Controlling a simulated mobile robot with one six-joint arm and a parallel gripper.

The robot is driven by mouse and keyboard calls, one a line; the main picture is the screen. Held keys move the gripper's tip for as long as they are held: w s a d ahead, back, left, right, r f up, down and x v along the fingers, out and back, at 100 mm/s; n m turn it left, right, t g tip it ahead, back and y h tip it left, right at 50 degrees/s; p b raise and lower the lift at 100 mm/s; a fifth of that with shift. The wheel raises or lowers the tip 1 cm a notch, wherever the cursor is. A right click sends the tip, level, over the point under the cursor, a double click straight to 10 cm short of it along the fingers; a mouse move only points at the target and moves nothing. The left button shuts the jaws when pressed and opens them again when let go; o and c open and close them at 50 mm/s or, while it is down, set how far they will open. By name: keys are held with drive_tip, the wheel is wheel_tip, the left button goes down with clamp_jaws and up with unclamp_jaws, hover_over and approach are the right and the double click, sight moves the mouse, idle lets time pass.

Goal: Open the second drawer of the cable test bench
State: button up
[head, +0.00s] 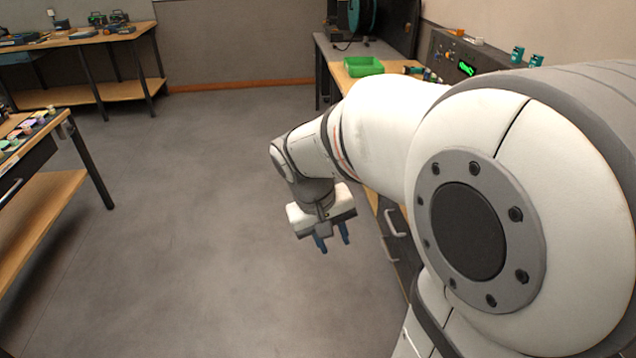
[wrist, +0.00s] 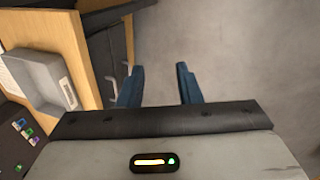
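The bench (head: 378,205) with drawers is on the right in the head view, partly hidden behind my arm. Two pale bar handles show on its dark front, an upper handle (head: 395,223) and a lower handle (head: 389,250). I cannot tell how many drawers there are or which is second. In the wrist view the bench (wrist: 95,50) is on the left, with its dark drawer front and small handles beside a finger. My gripper (head: 332,246) has blue fingers, spread and empty, in front of the bench and apart from the handles. The fingers also show in the wrist view (wrist: 160,88).
The wrist view shows a grey tray (wrist: 38,80) there. A table (head: 35,190) stands at left, another (head: 80,42) behind. The grey floor between is clear.

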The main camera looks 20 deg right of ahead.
drive_tip(key=w+d+f+m+g+h+b, duration=0.1)
drive_tip(key=w+d+f+h+b, duration=0.5)
drive_tip(key=f, duration=0.6)
drive_tip(key=w+d+f+g+h+b, duration=0.1)
drive_tip(key=w+d+f+h+b, duration=0.15)
drive_tip(key=w+d+f, duration=0.85)
drive_tip(key=w+d+f+m+g+h+b, duration=0.1)
drive_tip(key=w+d+f+h+b, duration=0.4)
drive_tip(key=f, duration=0.9)
drive_tip(key=s+d+f+y+b, duration=0.1)
drive_tip(key=d, duration=0.5)
drive_tip(key=shift+s+f+n, duration=0.25)
drive_tip(key=shift+s+n, duration=0.05)
drive_tip(key=shift+d+y, duration=0.1)
drive_tip(key=shift+y, duration=0.15)
clamp_jaws()
